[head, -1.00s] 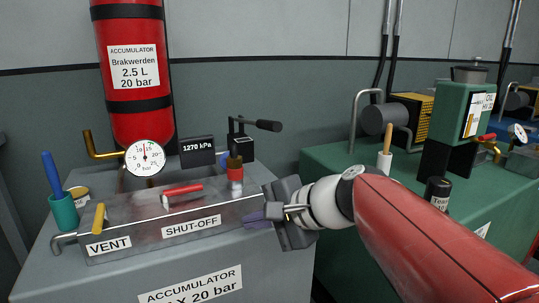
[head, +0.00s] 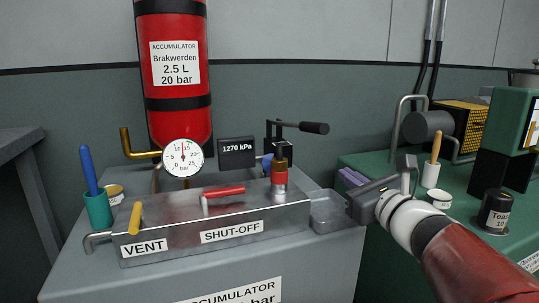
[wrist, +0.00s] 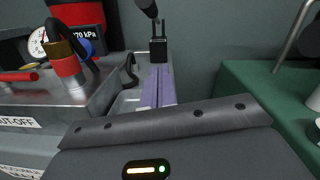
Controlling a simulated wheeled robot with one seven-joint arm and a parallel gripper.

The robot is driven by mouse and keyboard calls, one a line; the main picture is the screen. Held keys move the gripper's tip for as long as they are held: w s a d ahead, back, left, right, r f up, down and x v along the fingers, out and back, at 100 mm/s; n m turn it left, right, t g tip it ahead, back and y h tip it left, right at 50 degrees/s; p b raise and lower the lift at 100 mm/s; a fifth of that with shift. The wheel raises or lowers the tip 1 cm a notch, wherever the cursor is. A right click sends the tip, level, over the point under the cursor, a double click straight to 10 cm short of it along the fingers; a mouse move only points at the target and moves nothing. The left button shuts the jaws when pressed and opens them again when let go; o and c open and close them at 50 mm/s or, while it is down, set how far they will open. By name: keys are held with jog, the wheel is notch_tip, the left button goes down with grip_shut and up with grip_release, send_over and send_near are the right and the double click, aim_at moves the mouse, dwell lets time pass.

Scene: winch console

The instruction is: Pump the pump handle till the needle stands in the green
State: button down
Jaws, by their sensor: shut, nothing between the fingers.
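The pump handle (head: 314,128) is a black lever with a thick grip, standing out to the right from the pump's upright at the back of the console. Its grip also shows at the top of the wrist view (wrist: 148,8). The round white gauge (head: 183,158) has its needle pointing nearly straight up, a little above 10 and short of 15 bar; I cannot make out a green band. The display (head: 237,152) reads 1270 kPa. My gripper (head: 350,178), with purple fingers, is shut and empty, to the right of and below the handle, apart from it.
The metal block carries a yellow vent lever (head: 134,218), a red shut-off lever (head: 223,191) and a red cylinder with a brass-and-black top (head: 280,172). A teal cup (head: 98,209) stands left. The green cabinet (head: 465,250) is at right.

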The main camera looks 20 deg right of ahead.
jog(key=w+a+r+p, duration=0.1)
jog(key=w+r, duration=0.3)
jog(key=w, duration=0.6)
jog(key=shift+a+r, duration=0.3)
jog(key=shift+a, duration=0.05)
jog(key=shift+g, duration=0.6)
jog(key=r+p, duration=0.2)
jog(key=p, duration=0.1)
jog(key=r+p, duration=0.2)
jog(key=p, duration=0.2)
jog(key=shift+w+r, duration=0.2)
jog(key=shift+r, duration=0.2)
jog(key=w+r+p, duration=0.1)
jog(key=r, duration=0.1)
jog(key=r+p, duration=0.1)
jog(key=r, duration=0.1)
jog(key=w+r+p, duration=0.1)
jog(key=r+p, duration=0.1)
jog(key=shift+w+r, duration=0.3)
